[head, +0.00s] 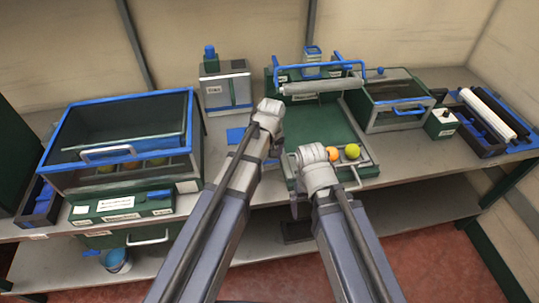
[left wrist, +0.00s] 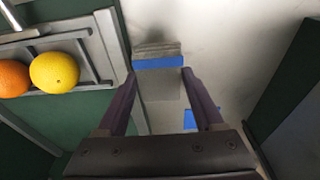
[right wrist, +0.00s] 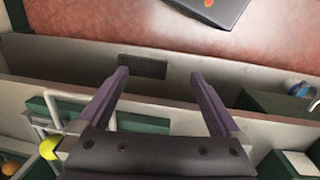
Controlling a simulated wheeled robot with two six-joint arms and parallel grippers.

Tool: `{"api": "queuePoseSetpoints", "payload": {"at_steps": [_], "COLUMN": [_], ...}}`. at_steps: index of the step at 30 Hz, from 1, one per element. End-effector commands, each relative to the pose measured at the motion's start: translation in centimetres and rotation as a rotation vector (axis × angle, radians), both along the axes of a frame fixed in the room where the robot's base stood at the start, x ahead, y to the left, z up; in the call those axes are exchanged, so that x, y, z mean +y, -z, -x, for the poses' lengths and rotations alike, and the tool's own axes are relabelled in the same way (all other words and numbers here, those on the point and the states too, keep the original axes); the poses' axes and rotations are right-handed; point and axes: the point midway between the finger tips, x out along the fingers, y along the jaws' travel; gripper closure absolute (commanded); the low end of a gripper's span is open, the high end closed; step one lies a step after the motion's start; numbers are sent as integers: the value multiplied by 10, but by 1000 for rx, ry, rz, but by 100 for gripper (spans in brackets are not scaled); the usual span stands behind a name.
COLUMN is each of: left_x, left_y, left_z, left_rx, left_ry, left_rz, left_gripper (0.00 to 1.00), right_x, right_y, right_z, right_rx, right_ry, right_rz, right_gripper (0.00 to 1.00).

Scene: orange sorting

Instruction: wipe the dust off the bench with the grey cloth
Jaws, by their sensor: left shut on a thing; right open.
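My left gripper (left wrist: 159,73) is shut on the grey cloth (left wrist: 158,48), a folded grey pad with a blue band, seen between the fingertips in the left wrist view. In the head view my left arm hides the cloth. The bench (head: 221,154) has a pale grey top; my left gripper is over it, left of the green tray. A faint darker smudge shows on the bench beyond the cloth in the left wrist view; I cannot tell if it is dust. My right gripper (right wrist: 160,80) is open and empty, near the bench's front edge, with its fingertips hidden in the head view.
A green tray (head: 345,112) holds an orange (head: 333,153) and a yellow fruit (head: 352,151) at its front. A blue-rimmed glass-fronted case (head: 68,152) stands left, a dispenser (head: 226,90) behind. A smaller case (head: 397,117) and a rack with rollers (head: 488,151) stand right.

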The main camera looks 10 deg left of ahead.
Motion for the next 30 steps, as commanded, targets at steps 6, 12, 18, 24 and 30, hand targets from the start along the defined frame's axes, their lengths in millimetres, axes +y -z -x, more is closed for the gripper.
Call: {"api": "queuePoseSetpoints", "payload": {"at_steps": [6,12,18,24,30], "left_x": [0,0,0,0,0], "left_y": [-1,-17,-31,-29,-29], "left_z": [0,0,0,0,0], "left_rx": [0,0,0,0,0], "left_ry": [0,0,0,0,0], "left_rz": [0,0,0,0,0], "left_gripper": [76,76,76,76,76], "right_x": [0,0,0,0,0], "right_y": [-1,-17,-31,-29,-29], "right_z": [0,0,0,0,0], "right_rx": [0,0,0,0,0], "right_ry": [0,0,0,0,0], "right_rz": [0,0,0,0,0], "right_gripper": [0,0,0,0,0]}}
